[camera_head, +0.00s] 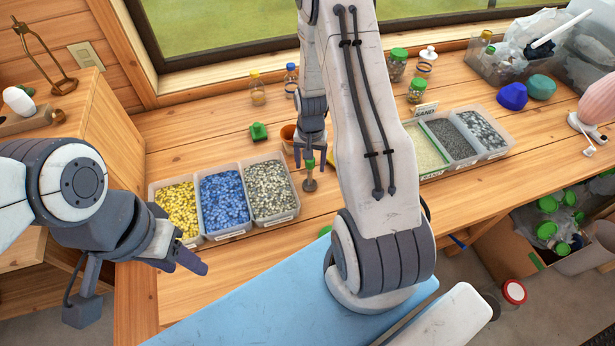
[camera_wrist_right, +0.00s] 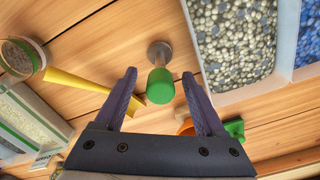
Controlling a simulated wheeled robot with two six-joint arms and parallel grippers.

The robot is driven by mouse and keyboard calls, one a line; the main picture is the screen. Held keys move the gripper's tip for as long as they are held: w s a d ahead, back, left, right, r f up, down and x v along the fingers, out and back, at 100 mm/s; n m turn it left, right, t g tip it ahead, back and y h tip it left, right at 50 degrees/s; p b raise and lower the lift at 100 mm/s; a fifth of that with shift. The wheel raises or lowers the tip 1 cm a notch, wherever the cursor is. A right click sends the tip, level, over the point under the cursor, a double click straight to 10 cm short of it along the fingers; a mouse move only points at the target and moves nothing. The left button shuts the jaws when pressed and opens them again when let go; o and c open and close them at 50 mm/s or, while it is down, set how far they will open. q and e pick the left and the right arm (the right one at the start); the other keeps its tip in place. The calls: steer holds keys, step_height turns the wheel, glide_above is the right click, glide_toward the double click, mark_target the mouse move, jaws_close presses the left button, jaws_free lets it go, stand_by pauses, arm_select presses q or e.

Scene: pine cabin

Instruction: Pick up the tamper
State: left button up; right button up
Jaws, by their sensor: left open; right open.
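The tamper (camera_head: 310,184), with a green handle and a round grey metal foot, stands on the wooden bench just right of the bin of grey-green pebbles. In the right wrist view the tamper (camera_wrist_right: 160,86) shows its green handle end between the two fingertips. My right gripper (camera_head: 312,156) is open around the top of the handle, with gaps visible on both sides; it also shows in the right wrist view (camera_wrist_right: 159,76). My left gripper (camera_head: 143,293) is open and empty at the lower left, in front of the bench, away from the tamper.
Bins of yellow, blue and grey-green pebbles (camera_head: 298,210) stand close left of the tamper. A terracotta pot (camera_head: 287,133) and green object (camera_head: 258,131) sit behind. In the wrist view, a yellow tapered object (camera_wrist_right: 75,82) lies nearby. A sand tray (camera_head: 424,152) stands right.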

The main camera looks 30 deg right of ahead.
mark_target(310, 173)
steer(key=shift+f, duration=1.3)
steer(key=shift+c, duration=0.4)
steer(key=c, duration=1)
jaws_close()
steer(key=shift+w+r, duration=0.1)
steer(key=shift+r, duration=0.1)
